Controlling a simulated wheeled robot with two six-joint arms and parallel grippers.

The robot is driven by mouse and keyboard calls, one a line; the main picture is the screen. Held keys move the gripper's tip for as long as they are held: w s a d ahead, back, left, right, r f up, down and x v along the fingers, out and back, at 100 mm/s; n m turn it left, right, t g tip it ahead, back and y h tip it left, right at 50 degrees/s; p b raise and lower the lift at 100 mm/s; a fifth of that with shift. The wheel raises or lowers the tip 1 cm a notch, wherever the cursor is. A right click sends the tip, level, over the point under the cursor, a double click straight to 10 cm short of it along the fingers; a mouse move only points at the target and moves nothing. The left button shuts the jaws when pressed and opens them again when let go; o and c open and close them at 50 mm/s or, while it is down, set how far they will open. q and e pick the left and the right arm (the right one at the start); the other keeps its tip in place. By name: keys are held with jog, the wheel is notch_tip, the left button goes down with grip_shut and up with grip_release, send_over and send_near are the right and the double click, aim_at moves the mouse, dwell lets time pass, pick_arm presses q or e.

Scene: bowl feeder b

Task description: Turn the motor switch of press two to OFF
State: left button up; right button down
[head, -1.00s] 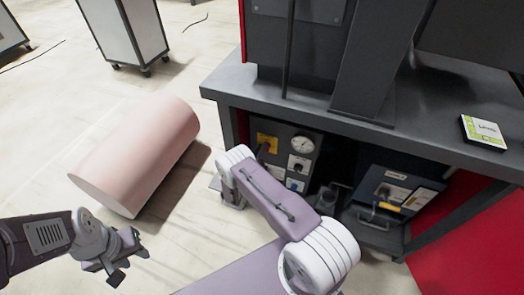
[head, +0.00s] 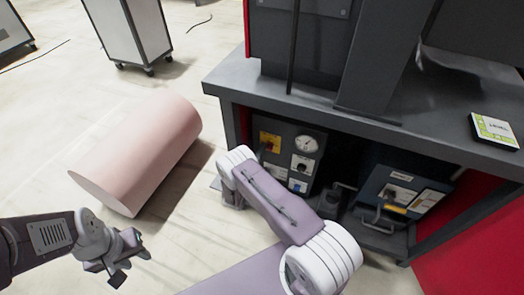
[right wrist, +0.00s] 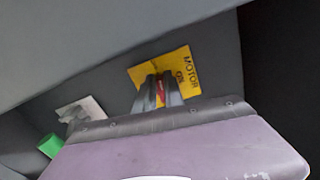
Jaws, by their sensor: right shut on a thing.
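The motor switch has a yellow plate (head: 270,139) on the grey control panel under the bench. In the right wrist view the plate (right wrist: 185,66) reads MOTOR; its smaller lettering is partly covered. My right gripper (right wrist: 159,90) is shut on the red switch handle (right wrist: 159,88), with a dark finger on each side of it. The handle's exact angle is hard to tell. In the head view my right arm reaches to the panel and its fingers are small and dark. My left gripper (head: 130,260) is open and empty above the floor at the lower left.
The panel also bears a round gauge (head: 306,144) and a white-plated knob (head: 300,164). A blue-grey box (head: 402,190) stands to its right under the bench top (head: 440,140). A pink cylinder (head: 140,150) lies on the floor at left, near my left arm.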

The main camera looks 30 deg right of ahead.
jog(key=shift+f+n, duration=0.25)
jog(key=shift+n, duration=0.65)
jog(key=c, duration=1.4)
grip_release()
jog(key=shift+c, duration=0.2)
jog(key=shift+s+a+r, duration=0.1)
jog(key=p+v, duration=0.3)
jog(key=v, duration=0.6)
